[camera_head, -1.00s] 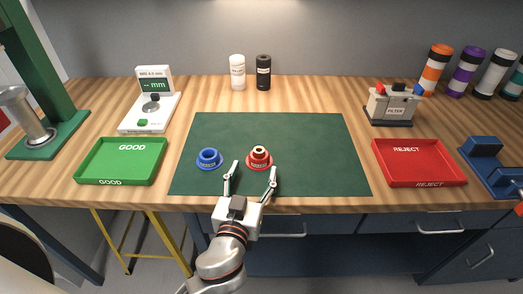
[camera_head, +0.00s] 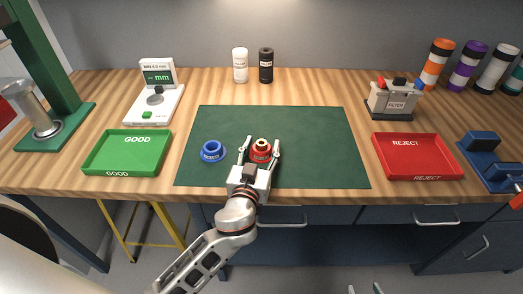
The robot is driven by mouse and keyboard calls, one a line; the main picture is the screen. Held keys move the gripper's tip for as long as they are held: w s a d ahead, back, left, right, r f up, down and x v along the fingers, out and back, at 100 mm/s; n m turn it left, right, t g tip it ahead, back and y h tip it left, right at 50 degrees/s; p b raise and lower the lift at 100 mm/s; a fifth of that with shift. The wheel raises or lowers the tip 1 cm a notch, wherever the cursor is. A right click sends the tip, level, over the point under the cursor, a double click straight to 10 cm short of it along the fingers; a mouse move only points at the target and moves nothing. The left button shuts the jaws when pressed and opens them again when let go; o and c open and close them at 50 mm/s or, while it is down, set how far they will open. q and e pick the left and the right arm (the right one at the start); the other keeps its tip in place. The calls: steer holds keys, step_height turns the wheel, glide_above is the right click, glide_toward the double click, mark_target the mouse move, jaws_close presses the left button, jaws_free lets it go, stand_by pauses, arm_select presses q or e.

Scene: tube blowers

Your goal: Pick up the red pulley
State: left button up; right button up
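The red pulley (camera_head: 264,155) stands on the green mat (camera_head: 315,150), right of the blue pulley (camera_head: 212,150). My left gripper (camera_head: 262,145) is open, with one finger on the left side of the red pulley and the other by its right side. The frames do not show clearly whether the fingers touch it. My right gripper (camera_head: 365,288) shows only as two fingertips at the bottom edge, spread apart and empty, away from the table.
A green GOOD tray (camera_head: 97,167) lies left of the mat and a red REJECT tray (camera_head: 447,173) lies right. A gauge (camera_head: 156,100), two small bottles and a filter box (camera_head: 394,100) stand behind. The mat's right half is clear.

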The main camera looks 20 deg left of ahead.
arm_select(q)
steer(key=c, duration=0.6)
steer(key=shift+c, duration=0.4)
steer(key=shift+c, duration=0.2)
steer(key=shift+r, duration=0.1)
